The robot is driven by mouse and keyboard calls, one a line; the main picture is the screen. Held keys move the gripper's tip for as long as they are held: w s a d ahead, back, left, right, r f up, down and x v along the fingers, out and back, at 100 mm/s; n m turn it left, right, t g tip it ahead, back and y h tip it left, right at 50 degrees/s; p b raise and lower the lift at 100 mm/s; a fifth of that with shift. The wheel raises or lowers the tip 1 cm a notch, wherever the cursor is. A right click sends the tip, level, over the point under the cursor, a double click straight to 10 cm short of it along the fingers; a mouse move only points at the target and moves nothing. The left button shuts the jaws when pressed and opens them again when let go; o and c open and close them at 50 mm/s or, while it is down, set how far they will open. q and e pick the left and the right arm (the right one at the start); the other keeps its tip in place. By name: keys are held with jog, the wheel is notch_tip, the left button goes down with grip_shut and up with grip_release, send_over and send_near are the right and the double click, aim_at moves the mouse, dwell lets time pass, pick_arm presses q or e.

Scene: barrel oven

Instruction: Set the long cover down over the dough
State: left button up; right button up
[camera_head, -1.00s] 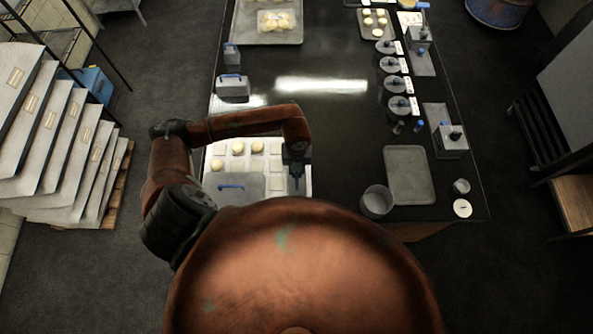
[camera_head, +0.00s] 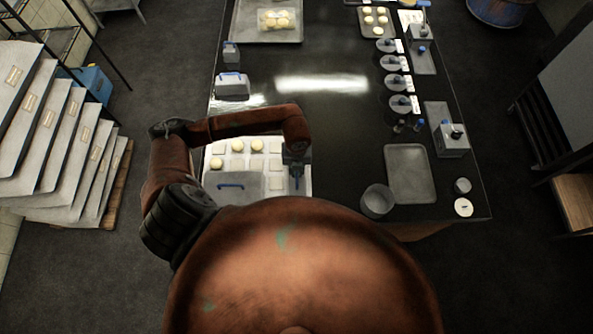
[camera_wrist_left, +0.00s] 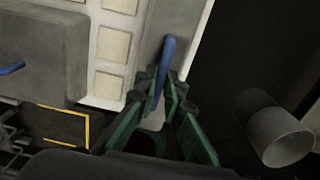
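The long cover (camera_wrist_left: 178,38) is a narrow grey plate with a blue handle (camera_wrist_left: 166,62). My left gripper (camera_wrist_left: 165,88), with green fingers, closes around this handle in the left wrist view. In the head view my left gripper (camera_head: 297,168) is over the right side of a white tray (camera_head: 306,192), and the arm hides part of the cover. The cover lies along the tray's right edge; whether it rests or hovers is unclear. Pale dough balls (camera_head: 238,146) and flat square dough pieces (camera_wrist_left: 114,45) lie in the tray, left of the cover. My right gripper does not show.
A wide grey cover (camera_head: 250,182) with a blue handle sits over the tray's near left part. A metal pot (camera_head: 377,201) and an empty grey tray (camera_head: 409,174) stand to the right.

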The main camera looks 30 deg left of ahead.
pick_arm(q)
jog(key=o, duration=0.5)
